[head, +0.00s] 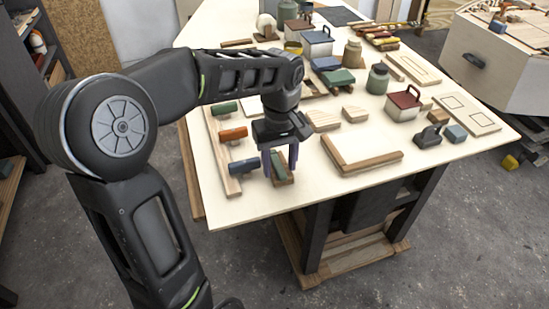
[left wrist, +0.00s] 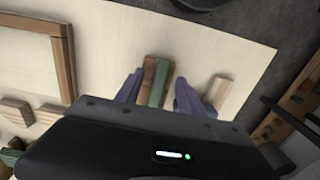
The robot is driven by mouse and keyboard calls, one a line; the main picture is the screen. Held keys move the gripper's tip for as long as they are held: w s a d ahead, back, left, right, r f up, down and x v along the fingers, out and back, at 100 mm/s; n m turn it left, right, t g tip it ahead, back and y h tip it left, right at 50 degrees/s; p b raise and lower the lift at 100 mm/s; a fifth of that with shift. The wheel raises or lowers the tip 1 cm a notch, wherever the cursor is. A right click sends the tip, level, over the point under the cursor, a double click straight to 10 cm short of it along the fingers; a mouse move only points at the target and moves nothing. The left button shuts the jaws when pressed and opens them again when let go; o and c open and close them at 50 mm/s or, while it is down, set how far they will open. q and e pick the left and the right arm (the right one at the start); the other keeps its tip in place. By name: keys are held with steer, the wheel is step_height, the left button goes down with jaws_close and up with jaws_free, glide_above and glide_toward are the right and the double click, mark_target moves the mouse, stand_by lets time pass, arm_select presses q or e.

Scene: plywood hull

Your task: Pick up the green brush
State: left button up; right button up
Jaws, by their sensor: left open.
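The green brush (head: 279,168), with a green part and a wooden part, lies on the plywood tabletop near its front left edge. My left gripper (head: 281,174) points down over it, its purple fingers apart on either side of the brush. In the left wrist view the brush (left wrist: 158,82) shows between the two fingers, apart from the right finger and close to the left one; I cannot tell whether it touches. The gripper body hides the brush's near end. My right gripper is not in view.
A wooden strip (head: 218,150) with green, orange and blue (head: 244,166) handled pieces lies just left of the gripper. An L-shaped wooden frame (head: 368,162) lies to the right. Wood blocks, jars and boxes crowd the tabletop farther back. The table's front edge is close.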

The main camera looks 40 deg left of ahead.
arm_select(q)
steer(key=shift+c, duration=0.5)
jaws_close()
stand_by(0.3)
